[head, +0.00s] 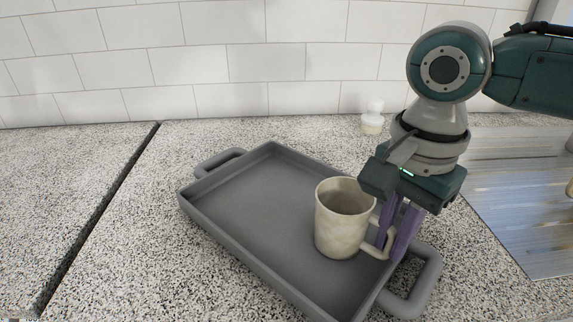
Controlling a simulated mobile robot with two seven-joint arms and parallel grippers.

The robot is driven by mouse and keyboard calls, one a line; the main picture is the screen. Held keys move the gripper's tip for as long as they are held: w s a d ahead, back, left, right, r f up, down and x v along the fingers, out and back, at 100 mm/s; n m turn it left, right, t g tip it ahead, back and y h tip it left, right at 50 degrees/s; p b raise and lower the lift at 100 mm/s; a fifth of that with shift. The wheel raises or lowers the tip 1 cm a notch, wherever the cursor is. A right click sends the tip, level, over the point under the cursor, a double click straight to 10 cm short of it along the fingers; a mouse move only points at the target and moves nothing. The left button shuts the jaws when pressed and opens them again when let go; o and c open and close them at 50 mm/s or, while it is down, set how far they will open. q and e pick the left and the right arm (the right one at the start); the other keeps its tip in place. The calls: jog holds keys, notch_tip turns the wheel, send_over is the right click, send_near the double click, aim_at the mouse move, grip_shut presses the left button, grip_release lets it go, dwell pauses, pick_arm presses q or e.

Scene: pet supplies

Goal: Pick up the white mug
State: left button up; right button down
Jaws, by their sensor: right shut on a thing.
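The white mug (340,222) is cream-coloured and faintly mottled. It stands upright in the grey tray (228,225), toward the tray's right end, with its handle pointing right. My right gripper (391,238) comes down from the upper right with its purple fingers at the mug's handle. It is shut on the handle, and the fingers hide part of it. I cannot tell whether the mug's base touches the tray floor. My left gripper is not in view.
A small white-lidded jar (372,120) stands behind the tray near the tiled wall. A shiny metal surface (525,190) lies at the right. The speckled counter is clear left of the tray, with a dark seam (100,215) across it.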

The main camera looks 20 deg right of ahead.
notch_tip(320, 180, up, 20)
jog(key=p, duration=0.3)
jog(key=shift+p, duration=0.4)
